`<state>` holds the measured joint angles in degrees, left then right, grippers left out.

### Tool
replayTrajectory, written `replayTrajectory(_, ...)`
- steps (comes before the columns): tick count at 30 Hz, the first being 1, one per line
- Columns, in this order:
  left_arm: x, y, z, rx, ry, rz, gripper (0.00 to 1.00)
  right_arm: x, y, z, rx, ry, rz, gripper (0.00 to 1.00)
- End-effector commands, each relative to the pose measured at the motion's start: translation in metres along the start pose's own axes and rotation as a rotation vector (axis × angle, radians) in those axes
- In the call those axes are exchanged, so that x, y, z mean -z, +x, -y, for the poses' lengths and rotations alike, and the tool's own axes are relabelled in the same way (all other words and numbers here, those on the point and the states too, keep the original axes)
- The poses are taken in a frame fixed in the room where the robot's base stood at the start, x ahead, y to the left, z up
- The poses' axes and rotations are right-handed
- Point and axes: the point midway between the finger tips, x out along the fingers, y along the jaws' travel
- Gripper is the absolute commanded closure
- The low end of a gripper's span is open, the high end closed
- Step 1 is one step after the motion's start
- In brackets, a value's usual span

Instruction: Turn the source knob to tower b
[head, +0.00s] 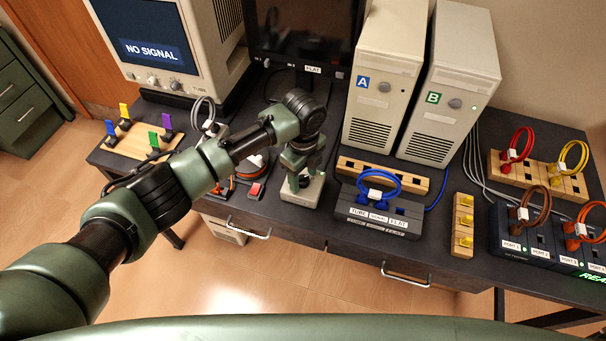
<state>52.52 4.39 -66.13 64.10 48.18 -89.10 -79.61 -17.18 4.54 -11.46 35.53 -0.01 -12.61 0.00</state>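A small light-coloured box (301,193) sits near the desk's front edge, left of the blue-cable box. My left gripper (303,181) points down onto its top. A dark part shows there, and it may be the source knob or my fingertips; I cannot tell which. The gripper hides most of the box top, so I cannot tell whether the fingers are open or shut, or where the knob points. Tower A (377,90) and tower B (447,95) stand upright at the back, with lettered labels. My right gripper is out of view.
A monitor (150,50) reads NO SIGNAL. A dark flat screen (305,40) stands behind my arm. A switch box (378,212) with a blue cable is right of the light box. Cable racks (540,180) and port boxes (525,240) fill the right side.

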Motion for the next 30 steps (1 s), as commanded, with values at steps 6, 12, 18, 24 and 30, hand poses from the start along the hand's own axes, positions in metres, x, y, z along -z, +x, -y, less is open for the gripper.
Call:
replayTrajectory(6, -0.001, -0.001, 0.000, 0.000, -0.001, 0.001, 0.47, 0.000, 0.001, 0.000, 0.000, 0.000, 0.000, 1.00)
replayTrajectory(12, -0.001, -0.026, 0.001, 0.004, -0.001, 0.002, 0.47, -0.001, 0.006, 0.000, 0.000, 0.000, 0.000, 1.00)
replayTrajectory(18, -0.001, -0.059, 0.001, 0.004, 0.000, 0.002, 0.47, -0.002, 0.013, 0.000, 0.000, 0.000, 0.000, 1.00)
replayTrajectory(24, 0.000, -0.076, 0.000, 0.000, 0.000, 0.001, 0.47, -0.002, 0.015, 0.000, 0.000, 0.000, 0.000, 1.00)
replayTrajectory(30, 0.000, -0.078, 0.000, -0.001, 0.000, 0.000, 0.47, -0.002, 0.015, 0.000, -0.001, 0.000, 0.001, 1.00)
